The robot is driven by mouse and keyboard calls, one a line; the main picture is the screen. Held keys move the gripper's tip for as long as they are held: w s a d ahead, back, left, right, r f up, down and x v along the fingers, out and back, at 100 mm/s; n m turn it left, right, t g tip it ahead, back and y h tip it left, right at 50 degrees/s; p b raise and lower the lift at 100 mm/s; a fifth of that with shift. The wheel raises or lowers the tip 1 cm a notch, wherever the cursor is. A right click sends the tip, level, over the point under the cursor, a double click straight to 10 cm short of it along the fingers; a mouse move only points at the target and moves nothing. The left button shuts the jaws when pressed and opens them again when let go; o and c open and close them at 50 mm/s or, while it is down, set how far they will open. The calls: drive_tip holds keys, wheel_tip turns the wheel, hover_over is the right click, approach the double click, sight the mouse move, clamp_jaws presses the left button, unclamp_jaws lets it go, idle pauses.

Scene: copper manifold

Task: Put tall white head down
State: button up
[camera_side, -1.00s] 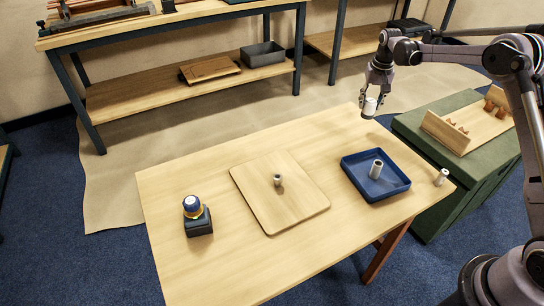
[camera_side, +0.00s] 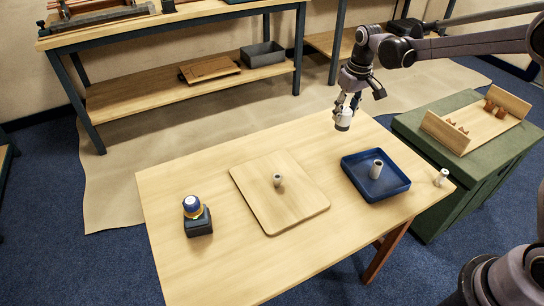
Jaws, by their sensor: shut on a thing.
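My gripper (camera_side: 347,103) is shut on a white cylindrical head (camera_side: 343,120). It holds the head in the air over the far right part of the wooden table, behind the blue tray (camera_side: 348,177). The head hangs below the fingers, slightly tilted, and its upper end is hidden by them. A grey-white hollow cylinder (camera_side: 376,169) stands upright in the tray. A smaller white piece (camera_side: 441,177) stands at the table's right corner. A small grey cylinder (camera_side: 277,181) stands on the square wooden board (camera_side: 295,211).
A dark block (camera_side: 199,224) with a blue, white and yellow piece (camera_side: 192,205) on it stands at the table's left. A green cabinet (camera_side: 437,215) on the right bears a wooden rack (camera_side: 475,128). The table (camera_side: 225,267) is bare between these things.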

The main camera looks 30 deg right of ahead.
drive_tip(key=s+a+n+y, duration=0.1)
drive_tip(key=s+a+n, duration=0.6)
drive_tip(key=a, duration=0.6)
drive_tip(key=s+a+n, duration=0.5)
drive_tip(key=s+a, duration=0.5)
drive_tip(key=a, duration=0.3)
drive_tip(key=shift+g, duration=0.3)
drive_tip(key=shift+s+a+f, duration=0.4)
drive_tip(key=shift+a+f, duration=1.5)
drive_tip(key=shift+s+a+f, duration=0.35)
drive_tip(key=shift+a+f, duration=1.55)
drive_tip(key=shift+a, duration=0.05)
drive_tip(key=shift+s+a+f, duration=0.4)
drive_tip(key=shift+a+f, duration=1.5)
drive_tip(key=shift+f, duration=0.1)
drive_tip(key=o, duration=1.2)
